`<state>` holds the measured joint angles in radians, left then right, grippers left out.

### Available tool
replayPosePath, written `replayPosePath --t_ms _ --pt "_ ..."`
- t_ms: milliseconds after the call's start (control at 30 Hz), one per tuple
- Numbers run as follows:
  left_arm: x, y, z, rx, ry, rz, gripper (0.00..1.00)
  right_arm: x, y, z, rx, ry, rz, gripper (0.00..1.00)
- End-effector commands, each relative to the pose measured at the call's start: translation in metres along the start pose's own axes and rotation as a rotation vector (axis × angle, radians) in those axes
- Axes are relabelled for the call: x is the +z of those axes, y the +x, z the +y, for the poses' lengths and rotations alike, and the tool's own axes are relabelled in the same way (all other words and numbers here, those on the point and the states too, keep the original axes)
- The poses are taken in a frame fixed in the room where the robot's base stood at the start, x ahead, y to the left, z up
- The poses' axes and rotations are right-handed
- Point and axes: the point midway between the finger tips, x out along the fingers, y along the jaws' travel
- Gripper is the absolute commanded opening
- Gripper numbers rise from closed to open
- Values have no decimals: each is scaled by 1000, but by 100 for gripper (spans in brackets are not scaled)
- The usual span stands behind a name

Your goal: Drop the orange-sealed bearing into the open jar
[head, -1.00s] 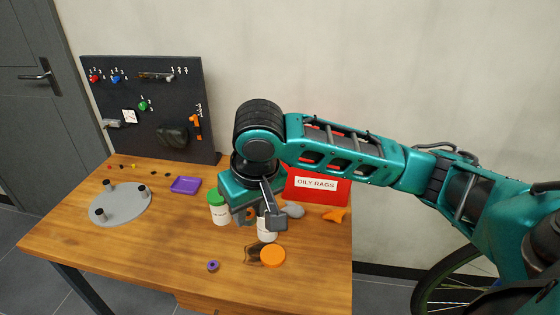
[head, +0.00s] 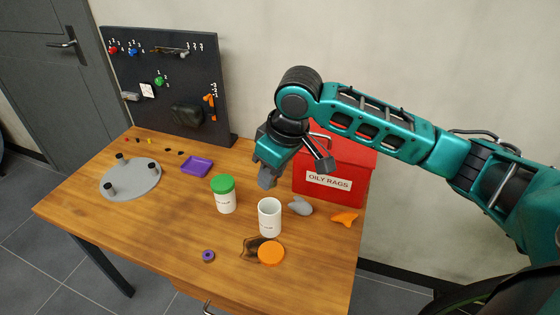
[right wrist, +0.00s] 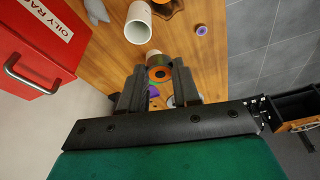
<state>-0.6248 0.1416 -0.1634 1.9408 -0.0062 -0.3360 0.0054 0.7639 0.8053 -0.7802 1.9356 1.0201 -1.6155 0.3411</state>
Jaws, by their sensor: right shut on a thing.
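The open white jar (head: 269,222) stands upright on the bench, its mouth uncovered; it also shows in the right wrist view (right wrist: 138,30). My right gripper (head: 267,182) is above the bench, behind and higher than the open jar. In the right wrist view its fingers (right wrist: 158,88) are shut on the orange-sealed bearing (right wrist: 158,73), which shows as an orange ring between the tips. In the head view the bearing is hidden by the gripper. My left gripper is not in view.
A green-lidded jar (head: 224,195) stands left of the open jar. The red oily rags bin (head: 335,165) is behind right. A purple tray (head: 196,166) sits further left.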

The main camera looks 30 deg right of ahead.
Motion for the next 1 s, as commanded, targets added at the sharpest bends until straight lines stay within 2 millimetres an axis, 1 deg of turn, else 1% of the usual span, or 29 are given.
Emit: replayPosePath --t_ms 400,600,800,1000 --pt "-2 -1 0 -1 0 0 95 -13 27 40 -146 -511 0 1" --pt "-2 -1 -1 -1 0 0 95 -15 37 55 -198 -702 -1 1" --pt "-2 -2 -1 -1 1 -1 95 -15 41 62 -220 -792 -1 1" --pt "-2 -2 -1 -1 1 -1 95 -13 50 62 -224 -804 -2 1"
